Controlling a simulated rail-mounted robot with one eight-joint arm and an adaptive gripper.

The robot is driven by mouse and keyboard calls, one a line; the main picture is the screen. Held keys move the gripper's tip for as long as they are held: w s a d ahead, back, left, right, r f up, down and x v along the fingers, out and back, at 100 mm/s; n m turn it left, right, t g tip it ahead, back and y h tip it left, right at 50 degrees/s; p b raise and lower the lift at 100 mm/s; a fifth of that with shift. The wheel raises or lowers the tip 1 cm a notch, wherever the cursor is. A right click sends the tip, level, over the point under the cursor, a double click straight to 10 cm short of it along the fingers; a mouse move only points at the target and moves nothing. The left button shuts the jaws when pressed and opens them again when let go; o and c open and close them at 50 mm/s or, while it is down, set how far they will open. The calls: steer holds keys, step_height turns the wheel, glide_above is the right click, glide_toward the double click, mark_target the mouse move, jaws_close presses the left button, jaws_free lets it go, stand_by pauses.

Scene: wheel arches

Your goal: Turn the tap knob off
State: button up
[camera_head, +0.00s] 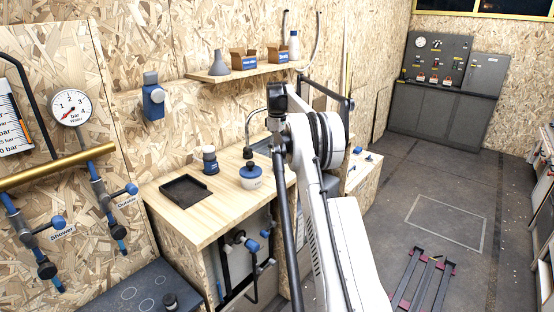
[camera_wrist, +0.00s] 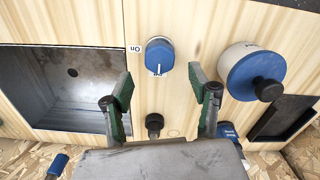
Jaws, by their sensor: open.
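The blue tap knob (camera_wrist: 160,55) is set in the wooden counter in the wrist view, with a white mark on its lower part. A small "On" label (camera_wrist: 136,49) is to its left. My gripper (camera_wrist: 160,82) is open, with its two dark-green-padded fingers apart on either side below the knob in the picture. Nothing is seen between the pads, and no contact with the knob shows. In the head view I cannot make out the knob, and my arm covers part of the counter.
A sink (camera_wrist: 78,92) is left of the knob. A white pot with a blue lid (camera_wrist: 256,72) is close on the right, beyond it a black tray (camera_wrist: 278,122). The curved faucet (camera_head: 248,122) rises near the wall. A shelf (camera_head: 250,73) hangs above.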

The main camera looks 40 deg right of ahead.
mark_target(276, 160)
step_height(276, 160, up, 6)
steer(key=shift+r, duration=0.25)
stand_by(0.4)
steer(key=s+a+r+m+t, duration=0.1)
steer(key=s+a+r, duration=0.1)
steer(key=a+r, duration=1.05)
steer(key=s+a+r+m+t+h, duration=0.1)
steer(key=s+a+r, duration=0.1)
steer(key=s+a, duration=0.45)
steer(key=s+a+r+t, duration=0.1)
steer(key=s+a, duration=0.3)
steer(key=a, duration=0.6)
steer(key=s+a+f+m+t, duration=0.1)
steer(key=s+a+f+t, duration=0.15)
steer(key=s+a, duration=1.1)
steer(key=s+a+f+m+t, duration=0.1)
steer(key=s+a+f, duration=0.1)
steer(key=s+f, duration=0.4)
steer(key=s+a+f+y, duration=0.1)
steer(key=s+a+f, duration=0.2)
steer(key=s, duration=0.7)
step_height(276, 160, down, 3)
steer(key=shift+s+a+r+m+t, duration=0.15)
steer(key=shift+s+a+m+t, duration=0.05)
steer(key=shift+a+m+t, duration=0.2)
